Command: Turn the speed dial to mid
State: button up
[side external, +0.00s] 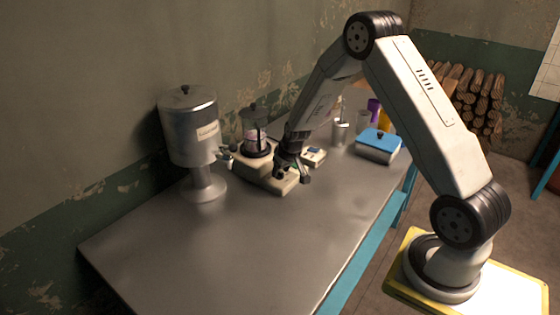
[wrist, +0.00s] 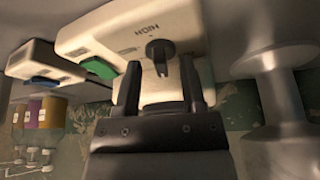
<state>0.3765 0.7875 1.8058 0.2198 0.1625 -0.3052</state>
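The speed dial (wrist: 160,54) is a dark knob on the cream front of an appliance (wrist: 105,30), which also shows in the side external view (side external: 261,178) under a clear jar (side external: 257,138). Upside-down lettering that seems to read HIGH (wrist: 147,27) is above the dial in the wrist view. A smaller label beside it is too small to read. My gripper (wrist: 161,66) is open, with one finger on each side of the dial and visible gaps. In the side external view my gripper (side external: 291,174) is low at the appliance and hides the dial.
A tall dispenser (side external: 192,130) stands at the left. A blue-and-white box (side external: 377,149) and cups are farther back. The near table top (side external: 230,250) is clear.

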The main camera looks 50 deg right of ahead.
jog(key=shift+r, duration=0.15)
jog(key=v, duration=0.7)
jog(key=shift+r, duration=0.2)
dwell(0.4)
jog(key=shift+o, duration=0.2)
jog(key=shift+s+a, duration=0.1)
jog(key=shift+s, duration=0.05)
jog(key=shift+o, duration=0.7)
jog(key=n, duration=0.3)
jog(key=w+a+n+g, duration=0.1)
jog(key=n, duration=0.1)
jog(key=w+a+f+n+g, duration=0.1)
jog(key=n, duration=0.2)
jog(key=shift+w+a+n, duration=0.25)
jog(key=shift+n, duration=0.05)
jog(key=n+g, duration=0.1)
jog(key=n, duration=0.1)
jog(key=w+n+g+h, duration=0.1)
jog(key=n, duration=0.1)
jog(key=shift+a, duration=0.2)
jog(key=n, duration=0.1)
jog(key=w+n+g+h, duration=0.1)
jog(key=n, duration=0.1)
jog(key=r+n+h, duration=0.1)
jog(key=n, duration=0.1)
jog(key=shift+w+d, duration=0.15)
